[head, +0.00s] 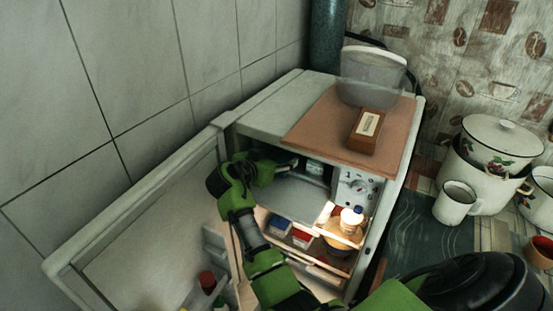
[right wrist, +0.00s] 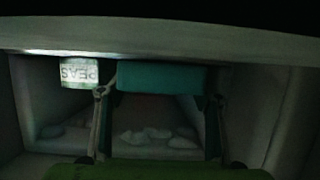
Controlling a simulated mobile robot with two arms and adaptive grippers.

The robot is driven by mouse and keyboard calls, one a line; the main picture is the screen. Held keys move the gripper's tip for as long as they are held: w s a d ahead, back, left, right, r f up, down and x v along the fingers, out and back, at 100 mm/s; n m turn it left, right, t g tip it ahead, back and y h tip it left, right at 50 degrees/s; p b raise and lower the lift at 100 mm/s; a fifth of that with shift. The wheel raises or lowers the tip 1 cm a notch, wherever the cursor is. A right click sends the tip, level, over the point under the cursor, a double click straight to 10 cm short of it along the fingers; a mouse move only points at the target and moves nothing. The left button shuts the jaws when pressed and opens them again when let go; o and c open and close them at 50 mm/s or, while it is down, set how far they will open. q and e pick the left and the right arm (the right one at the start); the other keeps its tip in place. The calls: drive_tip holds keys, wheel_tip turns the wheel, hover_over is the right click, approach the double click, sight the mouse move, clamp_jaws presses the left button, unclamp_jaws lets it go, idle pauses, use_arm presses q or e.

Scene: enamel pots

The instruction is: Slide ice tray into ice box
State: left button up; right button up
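My right gripper (head: 288,162) reaches into the ice box at the top of the open fridge. The right wrist view is dark. There the teal ice tray (right wrist: 160,77) sits between the two fingertips (right wrist: 160,97) of the right gripper, which appear to meet its two sides. The tray looks level at the ice box mouth; its far end is hidden. My left gripper is not in view.
The fridge door (head: 150,240) stands open at left. A control panel with dial (head: 356,190) is right of the ice box. White frost lumps (right wrist: 150,133) lie inside the ice box.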

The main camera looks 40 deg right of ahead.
drive_tip(key=o, duration=0.5)
drive_tip(key=shift+d+r, duration=0.25)
drive_tip(key=shift+d, duration=0.05)
